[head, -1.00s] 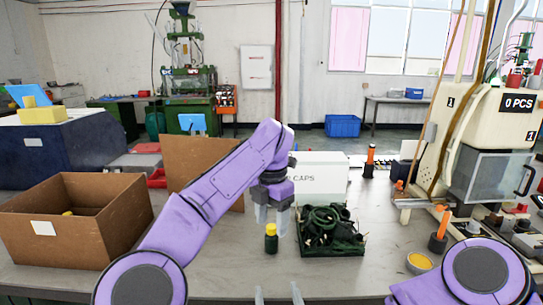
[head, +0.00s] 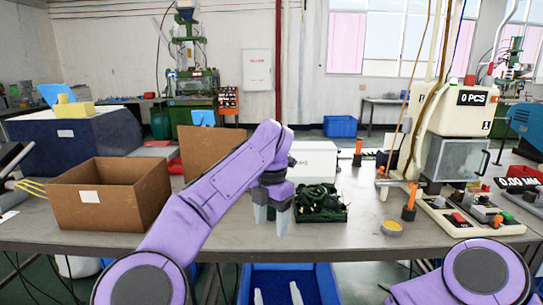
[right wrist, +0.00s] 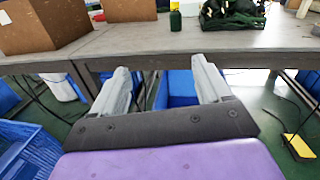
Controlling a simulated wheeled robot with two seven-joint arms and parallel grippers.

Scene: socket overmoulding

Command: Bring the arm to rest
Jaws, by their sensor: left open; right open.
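My left gripper (head: 271,229) hangs fingers-down in front of the worktable (head: 200,238), open and empty. My right gripper (head: 277,291) is low at the bottom of the head view, in front of the blue bin under the table. It is open and empty; in the right wrist view its two grey fingers (right wrist: 161,66) stand well apart, short of the table's front edge. Both purple arms are mine and are bent. A dark green bottle with a yellow top (right wrist: 176,17) stands on the table in the right wrist view; in the head view my left gripper largely hides it.
An open cardboard box (head: 110,200) stands on the table's left. A dark tray of black-green parts (head: 322,217) and a white box (head: 313,158) are at the middle. A machine (head: 455,150) stands at the right. A blue bin (head: 318,285) sits below the table.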

